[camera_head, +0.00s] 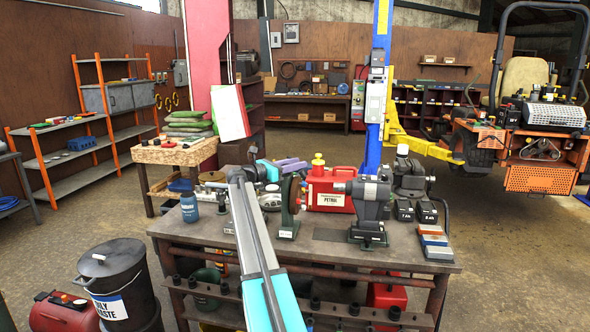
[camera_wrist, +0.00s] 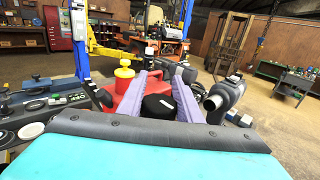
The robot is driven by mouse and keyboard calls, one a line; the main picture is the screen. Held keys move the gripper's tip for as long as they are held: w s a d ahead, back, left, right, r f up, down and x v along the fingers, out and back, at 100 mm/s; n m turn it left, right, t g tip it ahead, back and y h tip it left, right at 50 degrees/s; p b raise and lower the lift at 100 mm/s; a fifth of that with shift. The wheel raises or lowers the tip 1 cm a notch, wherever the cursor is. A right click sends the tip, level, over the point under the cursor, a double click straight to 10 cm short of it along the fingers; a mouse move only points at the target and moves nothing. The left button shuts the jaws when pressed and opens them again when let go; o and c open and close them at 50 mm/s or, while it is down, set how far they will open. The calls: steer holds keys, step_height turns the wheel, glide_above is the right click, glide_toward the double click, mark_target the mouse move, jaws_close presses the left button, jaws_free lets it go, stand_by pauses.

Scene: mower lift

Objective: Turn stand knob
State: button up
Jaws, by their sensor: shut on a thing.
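A black round knob (camera_wrist: 158,107) sits between the two lilac fingers of my gripper (camera_wrist: 157,84) in the wrist view. The gripper is shut on it, with a finger on each side. In the head view, my gripper (camera_head: 290,164) is above the middle of the workbench, near a dark green upright stand (camera_head: 289,210) with a small label on its base. The knob cannot be made out in the head view, and my arm hides part of the bench there.
The workbench (camera_head: 330,250) carries a red petrol can (camera_head: 332,190), a grey vise (camera_head: 369,205), a blue bottle (camera_head: 189,207) and batteries (camera_head: 405,210). A blue lift post (camera_head: 379,90) and orange mower (camera_head: 535,140) stand behind. A black waste bin (camera_head: 118,285) stands front left.

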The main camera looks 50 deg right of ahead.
steer(key=shift+s+f, duration=0.15)
steer(key=shift+f, duration=0.3)
steer(key=o, duration=0.9)
steer(key=shift+o, duration=0.7)
steer(key=shift+r, duration=0.2)
steer(key=shift+a, duration=0.1)
steer(key=b+v, duration=0.4)
steer(key=v, duration=0.9)
steer(key=shift+w+a, duration=0.25)
steer(key=shift+a, duration=0.1)
